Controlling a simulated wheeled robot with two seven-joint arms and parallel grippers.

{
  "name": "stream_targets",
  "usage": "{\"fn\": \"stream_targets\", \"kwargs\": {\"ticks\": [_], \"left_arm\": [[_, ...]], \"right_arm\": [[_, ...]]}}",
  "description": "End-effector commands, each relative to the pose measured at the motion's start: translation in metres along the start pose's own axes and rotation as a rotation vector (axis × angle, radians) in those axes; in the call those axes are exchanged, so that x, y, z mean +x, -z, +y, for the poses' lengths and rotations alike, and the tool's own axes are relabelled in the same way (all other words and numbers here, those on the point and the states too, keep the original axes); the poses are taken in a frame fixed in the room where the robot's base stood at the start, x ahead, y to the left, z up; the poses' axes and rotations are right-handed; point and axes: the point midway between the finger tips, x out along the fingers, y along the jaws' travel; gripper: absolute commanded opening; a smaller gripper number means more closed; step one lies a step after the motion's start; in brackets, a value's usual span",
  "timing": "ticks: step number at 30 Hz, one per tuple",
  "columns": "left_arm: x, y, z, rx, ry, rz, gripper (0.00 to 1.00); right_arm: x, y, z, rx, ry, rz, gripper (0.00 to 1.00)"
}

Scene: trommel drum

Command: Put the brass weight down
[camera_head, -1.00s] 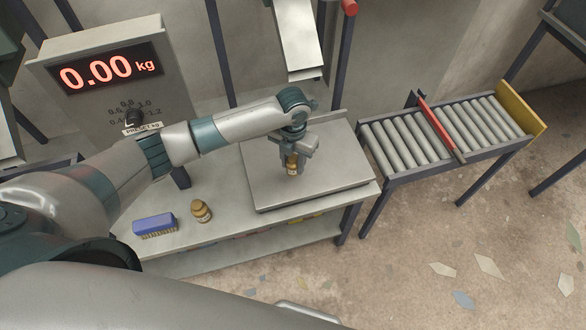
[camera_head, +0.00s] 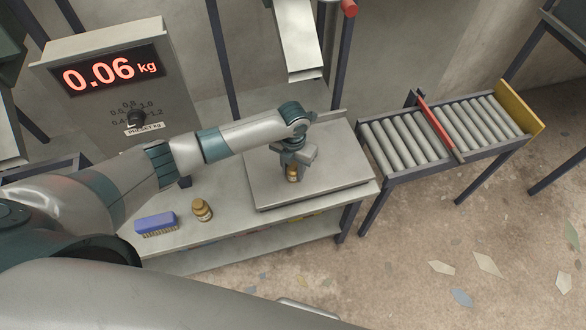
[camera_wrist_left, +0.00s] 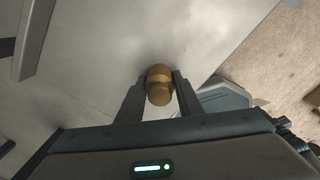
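The brass weight (camera_head: 292,174) is upright between the fingers of my left gripper (camera_head: 293,168), low over the flat scale plate (camera_head: 340,180). Its base appears to touch the plate. In the left wrist view the brass weight (camera_wrist_left: 159,88) sits between the two dark fingertips (camera_wrist_left: 160,76), which close on its sides. The scale display (camera_head: 112,72) reads 0.06 kg. A second brass weight (camera_head: 202,210) stands on the bench left of the plate. My right gripper is not in view.
A blue brush (camera_head: 155,223) lies on the bench (camera_head: 225,240) beside the second weight. A roller conveyor (camera_head: 450,135) with a red bar stands to the right. A metal chute (camera_head: 297,45) hangs behind the plate. Much of the plate is clear.

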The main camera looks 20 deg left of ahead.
Motion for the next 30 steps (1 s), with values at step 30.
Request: {"fn": "stream_targets", "kwargs": {"ticks": [30], "left_arm": [[-0.056, -0.001, 0.001, -0.001, -0.001, 0.000, 0.51]], "right_arm": [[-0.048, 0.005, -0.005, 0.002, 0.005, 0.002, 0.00]]}}
